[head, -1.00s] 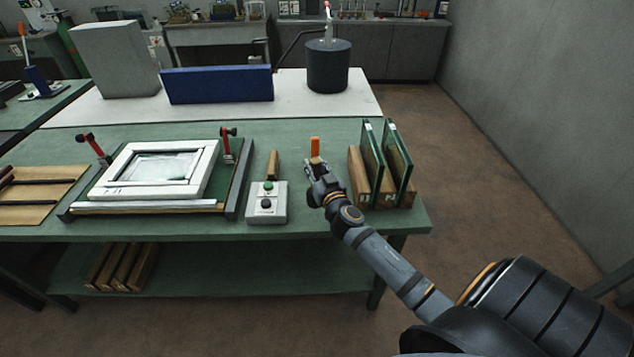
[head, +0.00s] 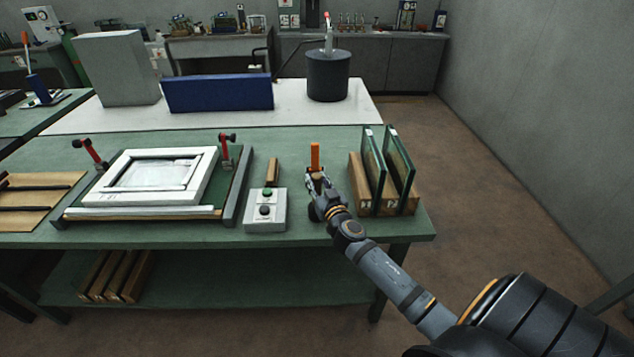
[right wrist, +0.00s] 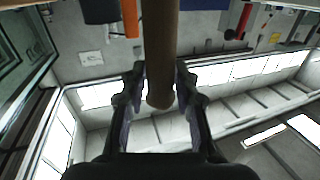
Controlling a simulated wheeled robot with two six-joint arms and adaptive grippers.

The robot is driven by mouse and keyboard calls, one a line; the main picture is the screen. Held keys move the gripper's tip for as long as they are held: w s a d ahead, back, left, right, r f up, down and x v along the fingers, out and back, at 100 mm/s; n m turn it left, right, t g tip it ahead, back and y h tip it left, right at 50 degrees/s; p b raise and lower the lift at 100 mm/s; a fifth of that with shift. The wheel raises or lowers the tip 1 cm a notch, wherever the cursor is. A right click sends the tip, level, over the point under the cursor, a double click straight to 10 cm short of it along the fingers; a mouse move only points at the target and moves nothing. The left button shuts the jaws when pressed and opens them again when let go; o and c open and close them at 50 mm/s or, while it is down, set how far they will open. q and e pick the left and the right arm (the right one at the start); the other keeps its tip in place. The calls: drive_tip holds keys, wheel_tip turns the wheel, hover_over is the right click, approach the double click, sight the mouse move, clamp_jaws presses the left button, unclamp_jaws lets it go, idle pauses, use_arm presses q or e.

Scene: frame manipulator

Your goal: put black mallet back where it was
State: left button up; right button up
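My right gripper (head: 316,177) is over the green bench, between the grey control box and the glass rack. In the right wrist view its fingers (right wrist: 160,80) are closed on both sides of a round brown wooden handle (right wrist: 161,50), with no clear gap. I take this to be the black mallet's handle; its end shows between the fingers. The mallet's black head cannot be made out in either view. An orange upright handle (head: 315,156) stands just behind the gripper, and also shows in the right wrist view (right wrist: 131,18). My left gripper is not in view.
The control box (head: 265,210) stands left of the gripper, with another wooden handle (head: 272,171) behind it. The rack (head: 415,199) with upright glass panes is close on the right. A white frame (head: 155,195) lies in a jig farther left.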

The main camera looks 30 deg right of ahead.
drive_tip(key=shift+o, duration=1.3)
drive_tip(key=shift+r, duration=0.15)
drive_tip(key=v, duration=0.1)
drive_tip(key=b+v, duration=0.1)
drive_tip(key=v, duration=0.2)
drive_tip(key=shift+s+f+b, duration=0.2)
drive_tip(key=shift+f+b, duration=0.15)
drive_tip(key=shift+f, duration=0.05)
drive_tip(key=b+v, duration=0.1)
drive_tip(key=v, duration=0.6)
drive_tip(key=shift+s+r, duration=0.3)
drive_tip(key=shift+r, duration=0.1)
